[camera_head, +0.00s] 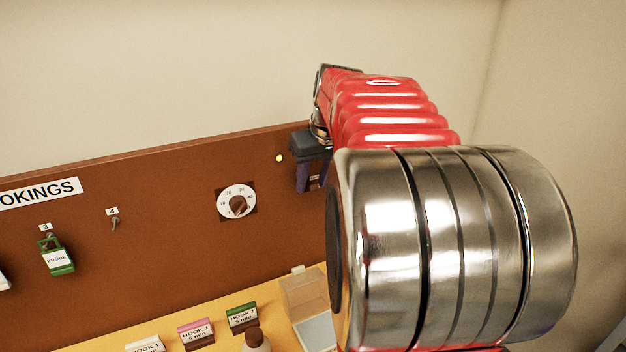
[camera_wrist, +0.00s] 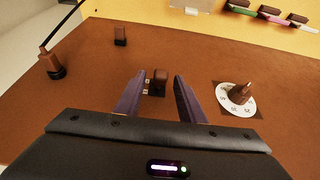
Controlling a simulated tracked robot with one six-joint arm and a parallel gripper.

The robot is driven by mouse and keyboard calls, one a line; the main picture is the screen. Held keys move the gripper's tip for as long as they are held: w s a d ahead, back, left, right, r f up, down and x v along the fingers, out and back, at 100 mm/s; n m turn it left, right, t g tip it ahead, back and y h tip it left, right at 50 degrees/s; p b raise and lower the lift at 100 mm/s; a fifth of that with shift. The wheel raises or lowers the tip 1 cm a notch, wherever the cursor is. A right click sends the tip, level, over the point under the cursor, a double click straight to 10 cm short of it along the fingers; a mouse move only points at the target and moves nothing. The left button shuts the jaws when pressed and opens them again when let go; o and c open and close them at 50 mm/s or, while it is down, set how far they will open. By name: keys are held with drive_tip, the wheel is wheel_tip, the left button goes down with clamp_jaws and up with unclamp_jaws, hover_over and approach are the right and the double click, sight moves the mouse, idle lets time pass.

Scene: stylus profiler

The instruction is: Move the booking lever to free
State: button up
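A small dark brown lever (camera_wrist: 160,80) stands out from the brown board in the wrist view, with tiny pale labels to its left that are too small to read. It appears to be the booking lever. My gripper (camera_wrist: 159,82) is open, its two purple fingers pointing at the board, one on each side of the lever. A gap shows between the lever and each finger. In the head view my gripper (camera_head: 311,176) is partly seen at the board, right of the dial, and my arm hides the lever there.
A white dial (camera_head: 237,203) with a brown knob is beside my gripper; it also shows in the wrist view (camera_wrist: 236,98). Another brown block (camera_wrist: 120,36) and a corded brown piece (camera_wrist: 51,64) are on the board. A green PROBE tag (camera_head: 56,258) hangs at hook 3. Several tags stand on the yellow bench.

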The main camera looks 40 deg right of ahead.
clamp_jaws()
idle(0.3)
idle(0.3)
